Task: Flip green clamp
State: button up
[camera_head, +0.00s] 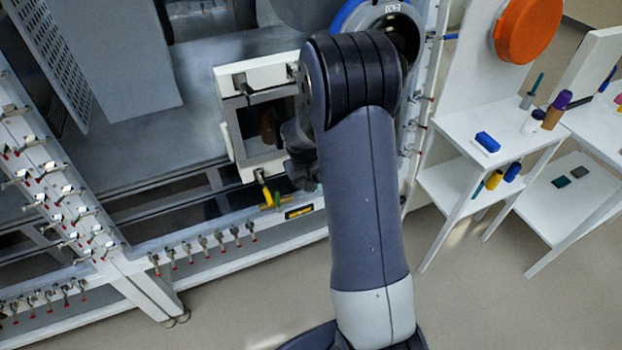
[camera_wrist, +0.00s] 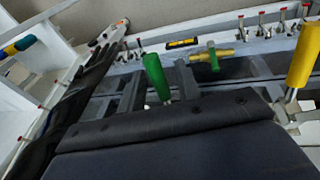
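The green clamp's handle (camera_wrist: 156,77) stands tilted near the middle of the wrist view. In the head view only a bit of green (camera_head: 309,185) shows beside my gripper, and the arm hides the rest. My gripper (camera_wrist: 160,70) is open, with one dark finger to each side of the green handle. I see a gap between the handle and the right finger; contact on the left is unclear. The clamp's base is hidden behind my gripper's dark body. In the head view my gripper (camera_head: 302,174) is mostly covered by the arm.
A yellow-handled clamp (camera_wrist: 302,55) stands to the right in the wrist view. A brass valve with a green lever (camera_wrist: 213,58) and a yellow level (camera_wrist: 182,43) lie beyond the handle. The square door frame (camera_head: 222,120) is close by. White shelves (camera_head: 450,185) stand right.

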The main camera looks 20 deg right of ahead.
jog(key=shift+r, duration=0.15)
jog(key=b+v, duration=0.1)
jog(key=v, duration=0.9)
jog(key=shift+r+b, duration=0.25)
jog(key=shift+b, duration=0.15)
jog(key=shift+s, duration=0.1)
jog(key=p+x, duration=0.2)
jog(key=x, duration=0.8)
jog(key=shift+f, duration=0.35)
jog(key=shift+f+b, duration=0.15)
jog(key=shift+b, duration=0.2)
